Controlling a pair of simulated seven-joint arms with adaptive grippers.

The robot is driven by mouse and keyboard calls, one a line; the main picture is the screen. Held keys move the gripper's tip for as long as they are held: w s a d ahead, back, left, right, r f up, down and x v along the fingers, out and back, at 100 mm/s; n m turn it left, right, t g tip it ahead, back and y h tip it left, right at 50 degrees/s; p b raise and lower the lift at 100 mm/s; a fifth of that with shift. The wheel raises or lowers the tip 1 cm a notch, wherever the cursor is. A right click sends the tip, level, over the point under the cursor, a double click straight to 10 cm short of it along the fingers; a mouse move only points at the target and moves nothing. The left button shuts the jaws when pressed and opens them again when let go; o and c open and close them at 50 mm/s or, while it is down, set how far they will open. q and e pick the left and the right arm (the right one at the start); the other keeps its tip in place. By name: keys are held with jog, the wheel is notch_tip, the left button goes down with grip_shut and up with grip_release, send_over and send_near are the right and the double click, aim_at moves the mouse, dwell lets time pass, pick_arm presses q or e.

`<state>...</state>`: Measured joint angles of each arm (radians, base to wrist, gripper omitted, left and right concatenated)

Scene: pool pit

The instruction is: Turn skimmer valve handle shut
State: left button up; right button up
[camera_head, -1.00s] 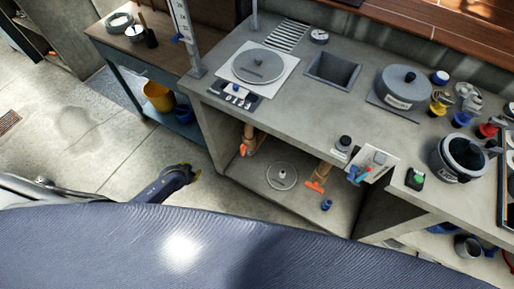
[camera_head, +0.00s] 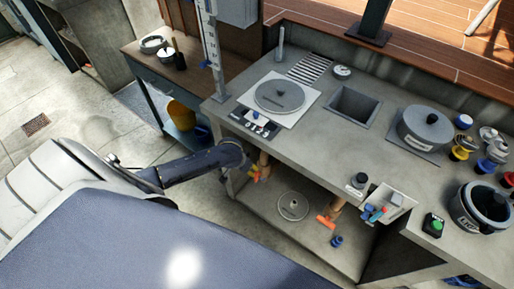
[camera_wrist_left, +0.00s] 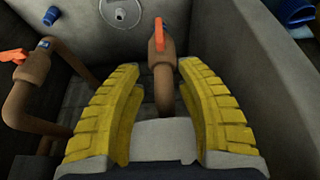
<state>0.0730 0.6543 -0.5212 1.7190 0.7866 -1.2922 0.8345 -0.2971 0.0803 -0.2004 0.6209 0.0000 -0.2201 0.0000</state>
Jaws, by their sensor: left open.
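Two tan pipes with orange valve handles stand in the open bay under the counter. The left orange handle (camera_head: 256,174) is beside my left gripper (camera_head: 250,168) in the head view, partly covered by it. In the left wrist view this orange handle (camera_wrist_left: 159,34) points upward on its pipe, ahead of and between the yellow fingers (camera_wrist_left: 160,105). The fingers are open, empty and apart from the handle. The other orange handle (camera_head: 325,222) is farther right in the bay; it also shows in the left wrist view (camera_wrist_left: 14,56). I cannot read which valve is the skimmer's. My right gripper is out of view.
A grey disc (camera_head: 292,206) lies between the pipes, with a small blue part (camera_head: 337,241) to the right. The bay's concrete side wall (camera_wrist_left: 235,50) is close beside my fingers. A yellow bucket (camera_head: 182,115) and a blue one (camera_head: 197,135) stand outside it.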

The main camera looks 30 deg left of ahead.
aim_at(256, 175)
pick_arm(q)
jog(key=x, duration=1.5)
jog(key=shift+f, duration=0.25)
grip_shut()
